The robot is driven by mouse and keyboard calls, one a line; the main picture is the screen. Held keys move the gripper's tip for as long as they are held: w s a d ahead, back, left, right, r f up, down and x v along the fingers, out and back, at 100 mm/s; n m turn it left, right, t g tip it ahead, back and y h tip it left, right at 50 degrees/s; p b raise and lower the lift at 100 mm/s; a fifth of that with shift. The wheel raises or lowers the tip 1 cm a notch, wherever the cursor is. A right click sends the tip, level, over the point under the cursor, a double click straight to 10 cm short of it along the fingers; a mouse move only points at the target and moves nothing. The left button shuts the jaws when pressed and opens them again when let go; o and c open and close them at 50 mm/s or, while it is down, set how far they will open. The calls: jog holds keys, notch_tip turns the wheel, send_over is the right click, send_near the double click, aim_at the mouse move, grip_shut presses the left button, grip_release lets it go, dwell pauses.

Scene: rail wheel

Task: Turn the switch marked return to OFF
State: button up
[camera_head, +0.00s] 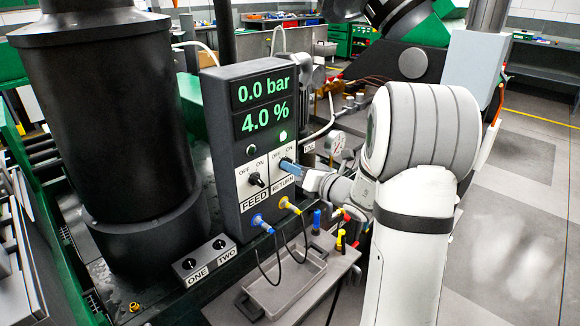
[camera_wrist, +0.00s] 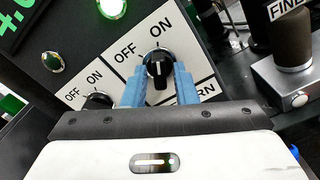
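The return switch (camera_wrist: 158,66) is a round black knob on a white plate marked OFF on the left and ON toward the upper right in the wrist view. My gripper (camera_wrist: 159,80) has its two blue fingers on either side of this knob. The fingers are apart, and whether they touch the knob is unclear.
The feed switch (camera_head: 256,180) is a similar black knob just left. The panel (camera_head: 222,132) reads 0.0 bar and 4.0 %. A green lamp (camera_head: 283,136) is lit above return; the feed lamp (camera_head: 251,150) is dark. Blue and yellow cable plugs (camera_head: 284,202) project below.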

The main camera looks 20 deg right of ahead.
grip_shut()
jog(key=shift+f+b, duration=0.1)
jog(key=shift+b, duration=0.2)
jog(key=n+b, duration=0.3)
jog(key=b, duration=0.1)
jog(key=shift+n+b, duration=0.35)
jog(key=shift+n, duration=0.05)
jog(key=shift+n+b, duration=0.4)
